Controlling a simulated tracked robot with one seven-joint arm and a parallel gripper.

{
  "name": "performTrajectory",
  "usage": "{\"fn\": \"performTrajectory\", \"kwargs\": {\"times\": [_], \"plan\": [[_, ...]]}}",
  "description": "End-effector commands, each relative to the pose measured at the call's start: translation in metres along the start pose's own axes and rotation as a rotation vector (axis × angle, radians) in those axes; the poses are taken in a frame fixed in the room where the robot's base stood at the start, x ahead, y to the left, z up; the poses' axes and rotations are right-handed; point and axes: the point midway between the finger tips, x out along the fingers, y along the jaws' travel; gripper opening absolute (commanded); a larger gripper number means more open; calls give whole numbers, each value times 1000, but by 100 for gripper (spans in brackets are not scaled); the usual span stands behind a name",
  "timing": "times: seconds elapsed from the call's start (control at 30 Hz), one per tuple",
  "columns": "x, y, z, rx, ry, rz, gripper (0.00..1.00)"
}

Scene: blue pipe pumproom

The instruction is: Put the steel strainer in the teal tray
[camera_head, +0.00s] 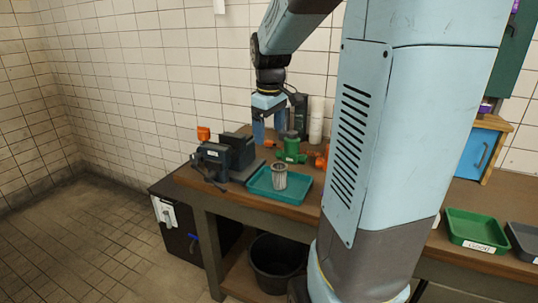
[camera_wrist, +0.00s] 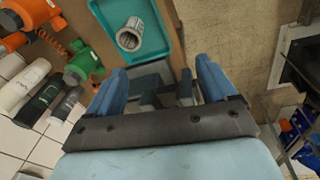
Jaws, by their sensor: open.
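The steel strainer (camera_head: 279,177), a grey ribbed cylinder with a rim at its top, stands upright inside the teal tray (camera_head: 299,189) on the workbench. The wrist view also shows the strainer (camera_wrist: 130,35) in the teal tray (camera_wrist: 153,50), with its round open end visible. My gripper (camera_head: 270,134) hangs over the back of the bench, above and behind the tray. In the wrist view its two blue fingers (camera_wrist: 160,72) are spread apart with nothing held between them, and the strainer lies beyond the fingertips, apart from them.
A dark vise (camera_head: 224,158) stands on the bench left of the tray. A black bucket (camera_head: 277,262) sits below. A green tray (camera_head: 475,229) and blue cabinet (camera_head: 482,148) are at the right.

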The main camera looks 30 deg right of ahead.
Motion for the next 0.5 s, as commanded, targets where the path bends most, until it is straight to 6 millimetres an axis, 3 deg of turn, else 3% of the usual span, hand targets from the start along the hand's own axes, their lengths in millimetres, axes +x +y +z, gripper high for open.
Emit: {"fn": "performTrajectory", "kwargs": {"times": [0.2,0.5], "plan": [[-34,-58,26,126,89,46,85],[-58,-125,73,307,228,57,85]]}}
